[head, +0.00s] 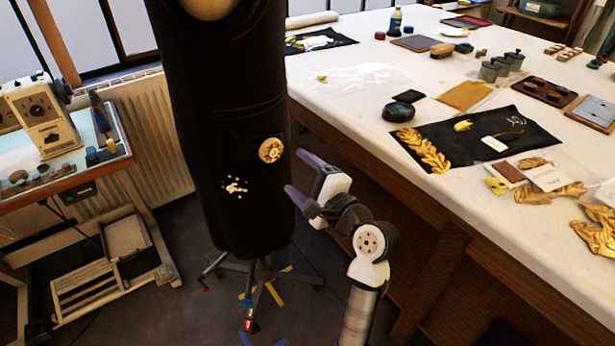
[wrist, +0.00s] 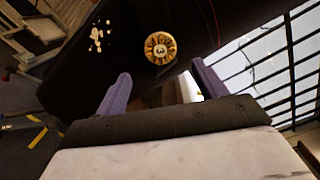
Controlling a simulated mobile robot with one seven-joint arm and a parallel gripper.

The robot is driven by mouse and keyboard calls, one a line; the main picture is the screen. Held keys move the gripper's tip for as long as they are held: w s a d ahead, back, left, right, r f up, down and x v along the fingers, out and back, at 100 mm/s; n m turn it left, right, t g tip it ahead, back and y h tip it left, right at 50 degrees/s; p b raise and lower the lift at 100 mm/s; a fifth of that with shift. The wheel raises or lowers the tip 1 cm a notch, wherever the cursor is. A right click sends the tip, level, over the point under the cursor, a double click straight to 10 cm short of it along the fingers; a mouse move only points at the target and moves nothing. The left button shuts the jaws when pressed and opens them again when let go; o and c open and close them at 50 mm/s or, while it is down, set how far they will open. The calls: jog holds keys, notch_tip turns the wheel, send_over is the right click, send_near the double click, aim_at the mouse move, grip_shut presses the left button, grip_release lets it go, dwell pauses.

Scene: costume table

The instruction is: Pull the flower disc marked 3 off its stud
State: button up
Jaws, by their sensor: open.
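The flower disc (head: 271,150) is a round gold and cream piece on the front of a dark dress form (head: 215,90). In the wrist view the disc (wrist: 160,48) shows a dark mark on its pale centre that looks like a 3. Its stud is hidden behind it. My gripper (head: 294,173) is open and empty, to the right of and a little below the disc in the head view. Its two purple fingers (wrist: 157,83) point toward the dress form, and the disc appears beyond and between them, apart from both.
A cluster of small cream pieces (head: 235,186) is on the form left of the disc. The form stands on a wheeled base (head: 255,285). A white-topped table (head: 345,90) with gold leaves and tools is close on the right. A sewing-machine table (head: 65,180) is left.

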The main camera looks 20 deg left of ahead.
aim_at(273, 152)
jog(key=x, duration=0.5)
jog(key=shift+w+a+r, duration=0.1)
jog(key=shift+w+a, duration=0.05)
jog(key=shift+p+x, duration=0.6)
jog(key=shift+x, duration=0.95)
jog(key=c, duration=1.3)
jog(key=shift+p+v, duration=0.35)
jog(key=shift+v, duration=2.25)
